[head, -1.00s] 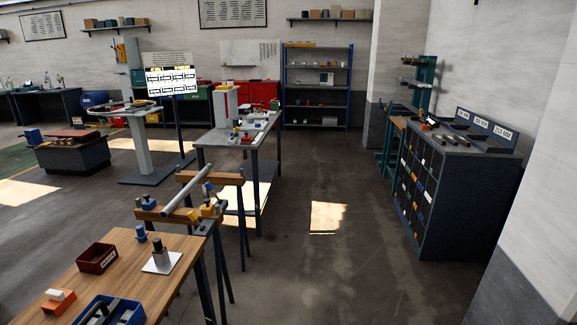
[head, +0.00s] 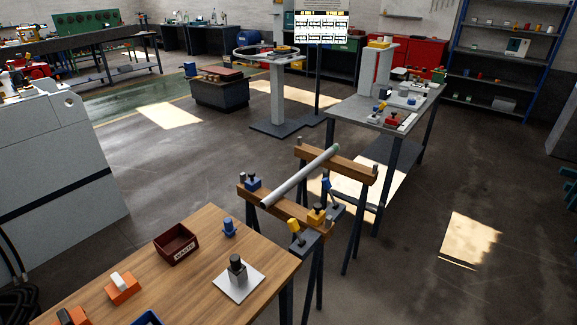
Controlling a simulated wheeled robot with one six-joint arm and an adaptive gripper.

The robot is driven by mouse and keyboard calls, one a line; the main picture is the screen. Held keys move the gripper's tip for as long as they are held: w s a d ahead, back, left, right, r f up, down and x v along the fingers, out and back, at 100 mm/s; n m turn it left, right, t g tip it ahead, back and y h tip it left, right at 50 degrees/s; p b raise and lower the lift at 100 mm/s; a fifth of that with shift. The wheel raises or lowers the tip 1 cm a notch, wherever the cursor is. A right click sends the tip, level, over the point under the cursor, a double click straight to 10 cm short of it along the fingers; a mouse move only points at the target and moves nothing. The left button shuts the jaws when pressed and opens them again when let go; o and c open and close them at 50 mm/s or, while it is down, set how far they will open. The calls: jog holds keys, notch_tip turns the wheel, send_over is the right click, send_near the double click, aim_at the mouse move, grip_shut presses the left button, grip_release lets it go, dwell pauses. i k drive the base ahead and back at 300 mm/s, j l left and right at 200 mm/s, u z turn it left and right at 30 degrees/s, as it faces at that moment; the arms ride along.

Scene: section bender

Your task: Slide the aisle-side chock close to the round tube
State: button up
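A grey round tube (head: 300,176) with a pale green near-white far end lies across the wooden beams of two trestles. I cannot tell for sure which chock is the aisle-side one. The far beam (head: 350,167) carries small dark end pieces. My gripper is not in view.
Floor right of the trestles is open.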

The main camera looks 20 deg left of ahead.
aim_at(316, 215)
jog(key=i+l+u, duration=0.8)
jog(key=i+l, duration=0.05)
jog(key=i, duration=0.05)
